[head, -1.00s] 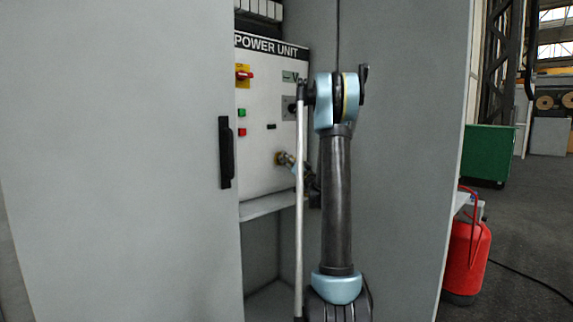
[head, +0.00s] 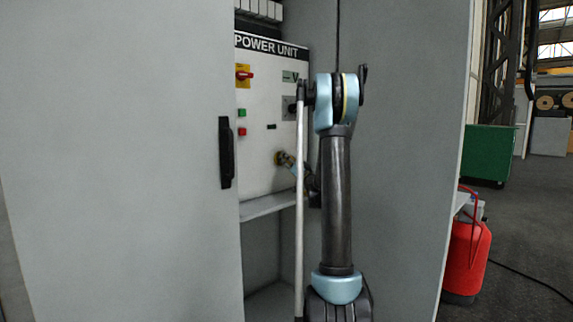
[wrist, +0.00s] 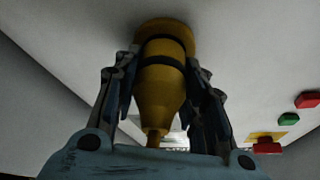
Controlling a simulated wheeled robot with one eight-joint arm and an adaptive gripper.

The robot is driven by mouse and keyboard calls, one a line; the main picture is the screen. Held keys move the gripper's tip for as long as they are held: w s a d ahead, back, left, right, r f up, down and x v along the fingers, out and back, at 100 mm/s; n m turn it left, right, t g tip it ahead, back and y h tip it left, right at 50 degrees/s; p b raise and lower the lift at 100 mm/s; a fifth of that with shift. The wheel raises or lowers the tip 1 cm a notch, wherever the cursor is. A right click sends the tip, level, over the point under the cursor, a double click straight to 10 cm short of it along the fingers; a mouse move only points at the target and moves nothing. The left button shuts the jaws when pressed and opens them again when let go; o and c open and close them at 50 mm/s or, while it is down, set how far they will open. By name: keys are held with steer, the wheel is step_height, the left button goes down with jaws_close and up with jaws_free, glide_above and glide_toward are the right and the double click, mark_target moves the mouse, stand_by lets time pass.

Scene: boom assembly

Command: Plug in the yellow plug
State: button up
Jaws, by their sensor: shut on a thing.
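The yellow plug (wrist: 160,95), with dark bands, lies between the two fingers of my gripper (wrist: 161,75) in the wrist view. My gripper is shut on it. The plug's far end meets a wider yellow round part (wrist: 165,28) against the pale panel. Whether the plug is fully seated in it cannot be told. In the head view a yellowish fitting (head: 280,157) shows low on the power unit panel (head: 258,165), with my gripper (head: 291,164) right beside it. My arm hides part of the gripper there.
The panel carries a red rotary switch on yellow (head: 243,74), a green button (head: 242,114) and a red button (head: 242,132). Grey cabinet doors (head: 120,160) flank the opening closely. A shelf (head: 270,205) lies below the panel. A red cylinder (head: 465,260) stands at right.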

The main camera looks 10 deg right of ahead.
steer(key=shift+w+a, duration=0.2)
steer(key=o, duration=1.4)
steer(key=shift+s+d+f, duration=0.25)
steer(key=shift+s, duration=0.15)
steer(key=v, duration=1.1)
steer(key=shift+w, duration=0.1)
